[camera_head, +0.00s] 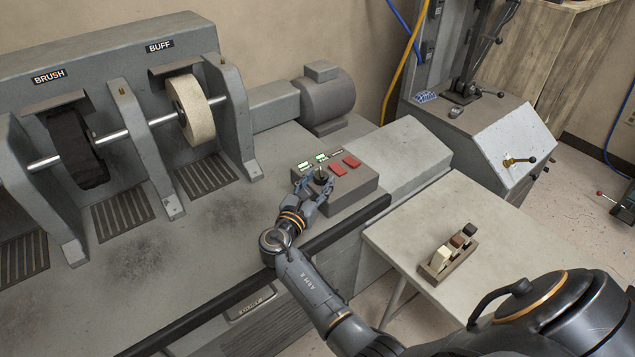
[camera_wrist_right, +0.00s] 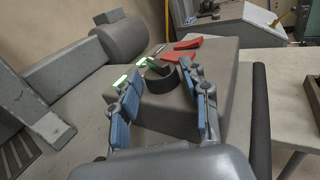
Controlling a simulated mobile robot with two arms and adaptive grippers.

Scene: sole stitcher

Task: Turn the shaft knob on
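The dark round knob (camera_head: 321,177) sits on top of the grey control box (camera_head: 358,186) on the machine's front deck. My right gripper (camera_head: 313,187) is at the knob. In the wrist view its two blue-padded fingers (camera_wrist_right: 163,95) stand apart, one on each side of the knob, with visible gaps to it. The gripper looks open and holds nothing. The knob's lower part is partly hidden in the head view. My left gripper is not in view.
Behind are a grey motor (camera_head: 327,98), a buff wheel (camera_head: 192,108) and a dark brush wheel (camera_head: 77,148). A side table (camera_head: 405,235) at right bears a small block holder (camera_head: 437,268).

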